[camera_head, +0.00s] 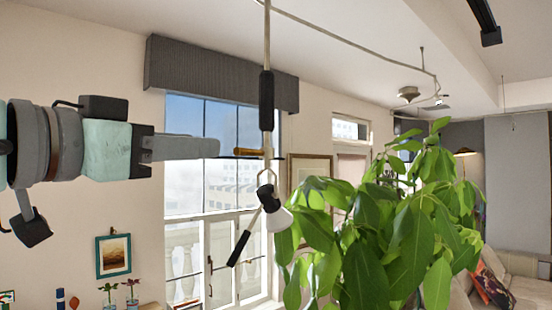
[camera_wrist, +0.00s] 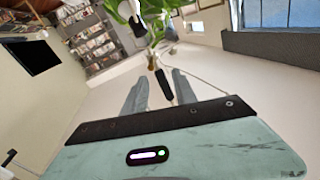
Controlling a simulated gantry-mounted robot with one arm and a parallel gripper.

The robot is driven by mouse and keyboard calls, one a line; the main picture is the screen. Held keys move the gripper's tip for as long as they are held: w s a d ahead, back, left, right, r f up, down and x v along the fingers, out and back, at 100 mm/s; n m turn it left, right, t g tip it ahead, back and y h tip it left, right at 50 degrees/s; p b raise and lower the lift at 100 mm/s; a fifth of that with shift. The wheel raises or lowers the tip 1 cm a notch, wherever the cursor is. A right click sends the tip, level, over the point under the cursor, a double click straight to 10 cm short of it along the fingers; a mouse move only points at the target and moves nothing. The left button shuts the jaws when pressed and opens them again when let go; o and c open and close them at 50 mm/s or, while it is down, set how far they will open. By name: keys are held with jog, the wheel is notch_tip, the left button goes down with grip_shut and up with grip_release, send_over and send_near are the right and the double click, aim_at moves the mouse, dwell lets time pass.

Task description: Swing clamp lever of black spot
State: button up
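The black spot (camera_head: 266,100) hangs on a thin rod in front of the window in the head view, with a dark sleeve, a joint and a white-and-black lamp head (camera_head: 278,216). A short orange-brown clamp lever (camera_head: 246,152) sticks out left from its joint. In the wrist view, my gripper's two grey fingers (camera_wrist: 159,85) are apart. A dark rod-like part (camera_wrist: 164,84) shows between them; whether it is touched cannot be told.
A large leafy plant (camera_head: 375,220) stands to the right of the spot in the head view. A window (camera_head: 215,180) with a grey valance (camera_head: 220,75) lies behind. Bookshelves (camera_wrist: 95,45) show at upper left in the wrist view. The air left of the spot, below my arm, looks clear.

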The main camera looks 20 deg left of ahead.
aim_at(263, 153)
jog(key=shift+m+g, duration=0.3)
jog(key=p+x, duration=0.1)
jog(key=x, duration=0.2)
jog(key=d+p+x, duration=0.1)
jog(key=x, duration=0.2)
jog(key=p+x, duration=0.1)
jog(key=x, duration=0.2)
jog(key=shift+s+d+f+p, duration=0.1)
jog(key=shift+s+d+p, duration=0.05)
jog(key=shift+d+p, duration=0.15)
jog(key=shift+w+d+f, duration=0.1)
jog(key=shift+w, duration=0.5)
jog(key=shift+c, duration=0.4)
grip_shut()
